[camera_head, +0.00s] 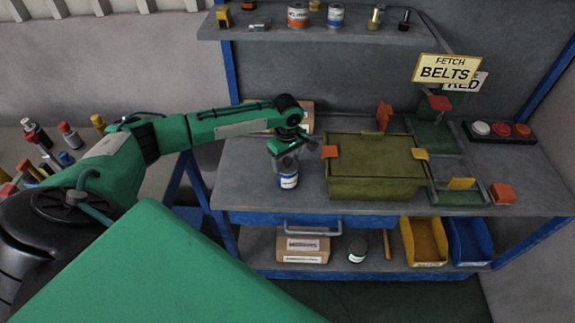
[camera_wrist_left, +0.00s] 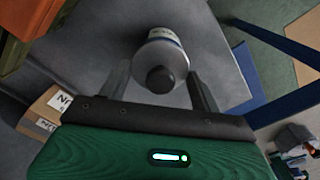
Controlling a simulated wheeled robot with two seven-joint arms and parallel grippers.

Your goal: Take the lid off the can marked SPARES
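A small white can with a dark blue band (camera_head: 288,181) stands on the workbench (camera_head: 251,194), left of the olive-green box. I cannot read its label. My left gripper (camera_head: 286,155) is above this can, pointing down. In the left wrist view the can (camera_wrist_left: 172,46) has a dark round knob on top (camera_wrist_left: 160,79). The left gripper's fingers (camera_wrist_left: 158,76) are apart, one on each side of the can, with visible gaps. The gripper is open and holds nothing. My right gripper is in neither view.
The olive-green box (camera_head: 372,168) stands close to the right of the can. Other cans are on the upper shelf (camera_head: 298,15) and the lower shelf (camera_head: 357,249). A sign reading FETCH BELTS (camera_head: 446,69) is at the back. The bench's front left corner is clear.

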